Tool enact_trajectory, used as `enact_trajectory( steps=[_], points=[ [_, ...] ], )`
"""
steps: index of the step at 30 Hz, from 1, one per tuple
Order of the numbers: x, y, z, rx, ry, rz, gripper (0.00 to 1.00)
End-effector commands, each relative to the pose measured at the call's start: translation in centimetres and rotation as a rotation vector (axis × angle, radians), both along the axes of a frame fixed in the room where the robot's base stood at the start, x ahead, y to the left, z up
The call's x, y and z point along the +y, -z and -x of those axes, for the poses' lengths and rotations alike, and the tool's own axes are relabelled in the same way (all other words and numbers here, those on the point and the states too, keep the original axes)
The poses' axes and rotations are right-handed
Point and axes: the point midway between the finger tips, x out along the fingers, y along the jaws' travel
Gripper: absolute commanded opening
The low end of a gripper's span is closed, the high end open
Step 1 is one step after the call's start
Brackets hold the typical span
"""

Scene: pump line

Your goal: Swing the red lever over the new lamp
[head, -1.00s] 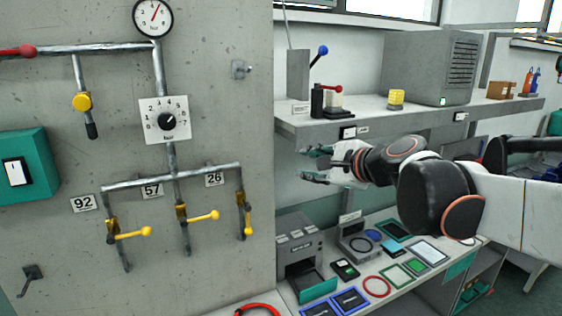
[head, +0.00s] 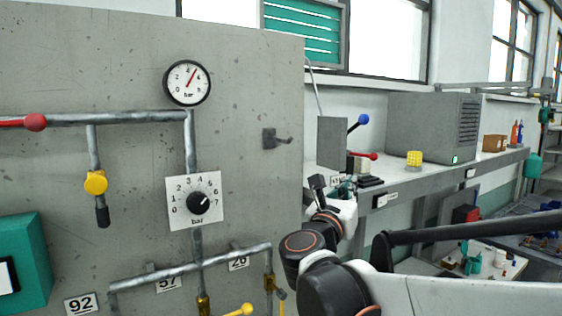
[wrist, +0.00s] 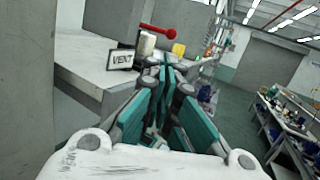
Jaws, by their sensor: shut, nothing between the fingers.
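The red lever (head: 372,156) stands on the wall shelf, its ball end pointing right. In the wrist view the red lever (wrist: 171,34) reaches right above a pale, short cylinder (wrist: 146,45), with a VENT sign (wrist: 120,59) in front. A yellow lamp-like block (head: 414,158) stands farther right on the shelf and shows in the wrist view (wrist: 179,50). I cannot tell which piece is the new lamp. My gripper (head: 343,188) is shut and empty at the shelf's near edge, in front of the lever's base. Its teal fingers (wrist: 166,75) point towards the shelf, apart from the ball.
A blue-knobbed lever (head: 363,121) rises behind the red one, by a grey upright plate (head: 331,143). A large grey box (head: 435,125) stands farther along the shelf. The concrete panel (head: 240,100) with pipes is close on the left; it bears another red-balled lever (head: 36,122).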

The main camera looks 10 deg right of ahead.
Motion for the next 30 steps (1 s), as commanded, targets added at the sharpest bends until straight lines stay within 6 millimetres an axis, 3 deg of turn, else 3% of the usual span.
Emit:
enact_trajectory(
  steps=[4,8,22,30],
  points=[
    [-0.7,0.1,1.0,-0.036,0.051,-0.040,0.00],
    [-1.5,-0.1,0.5,-0.039,0.059,-0.044,0.00],
    [-7.5,-1.8,-5.7,-0.037,0.059,-0.041,0.00],
    [-9.9,-2.4,-8.2,-0.037,0.056,-0.040,0.00]
  ],
)
